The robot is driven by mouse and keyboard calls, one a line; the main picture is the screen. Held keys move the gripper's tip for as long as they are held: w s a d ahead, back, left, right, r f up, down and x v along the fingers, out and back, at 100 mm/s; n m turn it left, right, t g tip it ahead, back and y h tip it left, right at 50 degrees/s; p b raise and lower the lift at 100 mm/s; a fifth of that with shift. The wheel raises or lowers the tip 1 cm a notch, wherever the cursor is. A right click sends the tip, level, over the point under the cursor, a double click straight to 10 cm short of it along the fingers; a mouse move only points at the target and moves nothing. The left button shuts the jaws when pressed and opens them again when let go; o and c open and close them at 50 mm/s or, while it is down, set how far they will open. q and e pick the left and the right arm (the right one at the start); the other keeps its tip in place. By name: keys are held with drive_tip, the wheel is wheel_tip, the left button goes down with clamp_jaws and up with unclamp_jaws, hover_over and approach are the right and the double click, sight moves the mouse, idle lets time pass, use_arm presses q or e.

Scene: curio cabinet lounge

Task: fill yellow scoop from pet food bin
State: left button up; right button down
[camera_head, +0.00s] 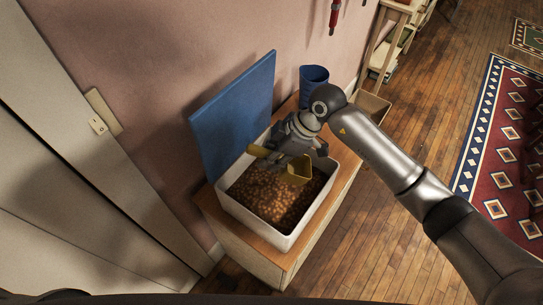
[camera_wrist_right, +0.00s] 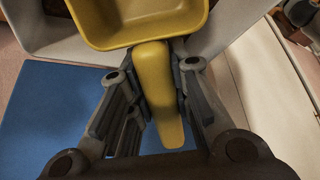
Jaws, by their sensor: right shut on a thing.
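The white pet food bin (camera_head: 291,239) stands on a wooden cabinet, its blue lid (camera_head: 238,108) standing up along the wall side. Brown kibble (camera_head: 267,193) fills its lower part. My right gripper (camera_head: 284,155) is over the bin, shut on the handle of the yellow scoop (camera_head: 297,171). The scoop's bowl is over the kibble; I cannot tell whether it touches it. In the right wrist view the scoop (camera_wrist_right: 158,75) has its handle between the fingers (camera_wrist_right: 158,95), and the visible part of the bowl looks empty. My left gripper is not in view.
A blue cup-like container (camera_head: 313,76) stands behind the bin on the cabinet (camera_head: 290,268). A pink wall (camera_head: 150,60) rises to the left, with a pale door (camera_head: 70,170) beside it. Wooden floor (camera_head: 375,230) and a patterned rug (camera_head: 500,150) lie to the right.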

drive_tip(key=shift+f+b, duration=3.2)
drive_tip(key=shift+f, duration=2.95)
drive_tip(key=shift+r, duration=0.1)
wheel_tip(320, 180, up, 13)
drive_tip(key=p, duration=1.3)
